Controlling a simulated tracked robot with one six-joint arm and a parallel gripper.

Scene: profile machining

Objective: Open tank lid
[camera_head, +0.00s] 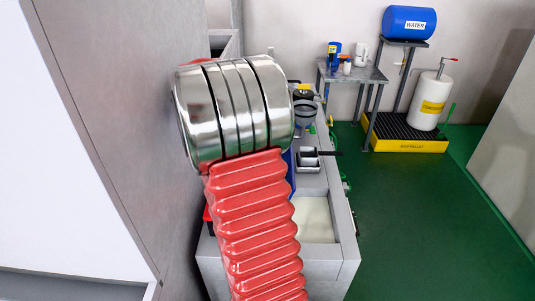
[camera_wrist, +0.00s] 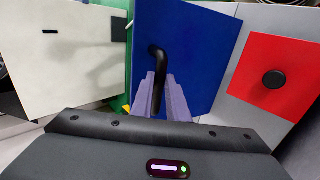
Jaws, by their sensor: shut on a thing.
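A blue lid (camera_wrist: 185,50) with a black bent handle (camera_wrist: 158,62) fills the middle of the wrist view. My gripper (camera_wrist: 157,82) has its two purple-grey fingers closed around the lower part of this handle. In the head view a narrow blue strip, apparently the same lid (camera_head: 291,172), shows beside my red arm at the grey tank (camera_head: 345,245). The tank has an opening with pale contents (camera_head: 316,222). My gripper is hidden behind my arm in the head view. How far the lid is raised cannot be told.
A red panel with a black knob (camera_wrist: 273,79) is right of the lid; a pale panel (camera_wrist: 70,60) is left. A side table (camera_head: 352,75) and yellow pallet (camera_head: 405,143) stand behind. Green floor at right is clear.

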